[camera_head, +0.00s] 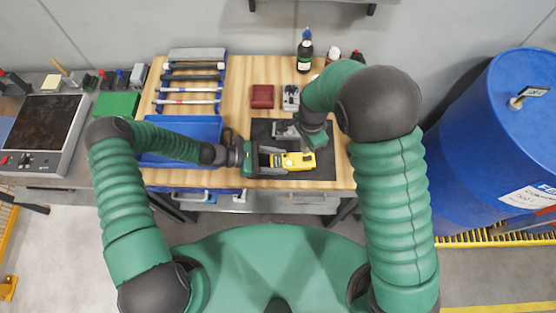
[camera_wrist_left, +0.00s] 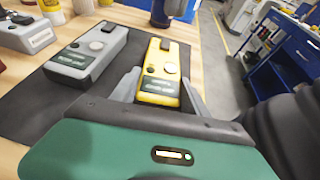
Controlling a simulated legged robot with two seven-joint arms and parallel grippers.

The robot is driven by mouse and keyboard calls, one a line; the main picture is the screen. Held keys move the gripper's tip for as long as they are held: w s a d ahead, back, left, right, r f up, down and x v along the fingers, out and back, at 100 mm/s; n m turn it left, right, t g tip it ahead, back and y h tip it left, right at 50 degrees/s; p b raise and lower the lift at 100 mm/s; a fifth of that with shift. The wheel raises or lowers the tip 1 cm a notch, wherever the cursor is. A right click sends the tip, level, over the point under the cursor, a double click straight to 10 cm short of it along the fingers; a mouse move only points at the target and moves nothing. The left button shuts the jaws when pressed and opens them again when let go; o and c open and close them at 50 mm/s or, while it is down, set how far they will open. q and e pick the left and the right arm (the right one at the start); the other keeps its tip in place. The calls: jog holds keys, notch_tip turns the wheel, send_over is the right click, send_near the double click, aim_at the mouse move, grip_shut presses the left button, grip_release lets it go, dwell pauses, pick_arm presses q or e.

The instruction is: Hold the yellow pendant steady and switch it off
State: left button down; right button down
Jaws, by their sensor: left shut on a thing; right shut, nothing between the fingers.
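The yellow pendant (camera_head: 296,161) lies on the dark mat (camera_head: 322,171) on the wooden bench. In the left wrist view the yellow pendant (camera_wrist_left: 165,58) shows a round grey knob, small dark buttons and a dark label. My left gripper (camera_head: 272,160) is shut on its near end, one finger along each side; the fingers also show in the left wrist view (camera_wrist_left: 158,88). My right gripper (camera_head: 313,149) is shut and empty, pointing down close to the far right part of the pendant. Whether it touches cannot be told. A similar grey pendant (camera_head: 283,129) lies behind.
A blue tray (camera_head: 181,133) stands left of the mat, partly behind my left arm. A rack with several tools (camera_head: 190,83) is at the back left. A red box (camera_head: 262,96) and a bottle (camera_head: 304,56) stand at the back. A blue barrel (camera_head: 497,130) is at the right.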

pick_arm(q)
jog(key=shift+w+a+f, duration=0.1)
jog(key=shift+a+f, duration=0.05)
jog(key=c, duration=1)
grip_release()
jog(key=o, duration=0.5)
jog(key=shift+w, duration=0.2)
pick_arm(e)
jog(key=shift+w+f, duration=0.1)
jog(key=shift+w, duration=0.15)
pick_arm(q)
jog(key=shift+s, duration=0.1)
pick_arm(e)
jog(key=shift+s, duration=0.1)
